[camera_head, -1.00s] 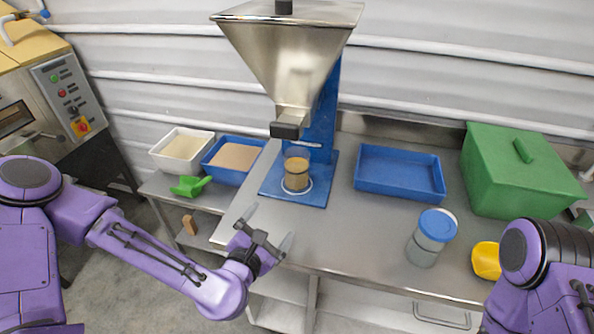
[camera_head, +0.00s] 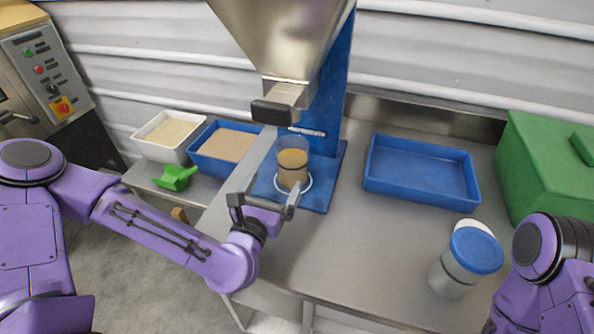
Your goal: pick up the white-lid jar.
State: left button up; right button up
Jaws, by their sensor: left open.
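A jar with a blue lid (camera_head: 477,250) and a clear grey body stands at the right of the steel bench. A white rounded edge (camera_head: 474,227) shows just behind the blue lid; it may be a white lid, but most of it is hidden. A clear jar (camera_head: 292,166) with brown contents and no visible lid stands under the hopper spout. My left gripper (camera_head: 284,160) is open and empty, its fingers pointing towards this clear jar, overlapping its left and lower edges in the picture. I cannot tell whether they touch it. My right arm is at the lower right, its gripper out of view.
The steel hopper (camera_head: 285,38) on its blue stand (camera_head: 329,100) rises above my left gripper. A blue tray (camera_head: 420,174), green bin (camera_head: 540,165), white tub (camera_head: 168,134), blue tub (camera_head: 225,147) and green scoop (camera_head: 176,177) stand around. The bench's front middle is clear.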

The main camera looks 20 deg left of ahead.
aim_at(285, 167)
pick_arm(q)
jog(key=w+p, duration=0.1)
jog(key=w, duration=0.1)
jog(key=w+p, duration=0.1)
jog(key=w, duration=0.2)
jog(key=shift+w+d+f, duration=0.15)
jog(key=shift+f, duration=0.05)
jog(key=w, duration=0.1)
jog(key=w+p, duration=0.1)
jog(key=w, duration=0.1)
jog(key=w+d+p, duration=0.1)
jog(key=w, duration=0.1)
jog(key=shift+r, duration=0.3)
jog(key=shift+w+a+f, duration=0.1)
jog(key=shift+w, duration=0.3)
jog(key=c, duration=1.2)
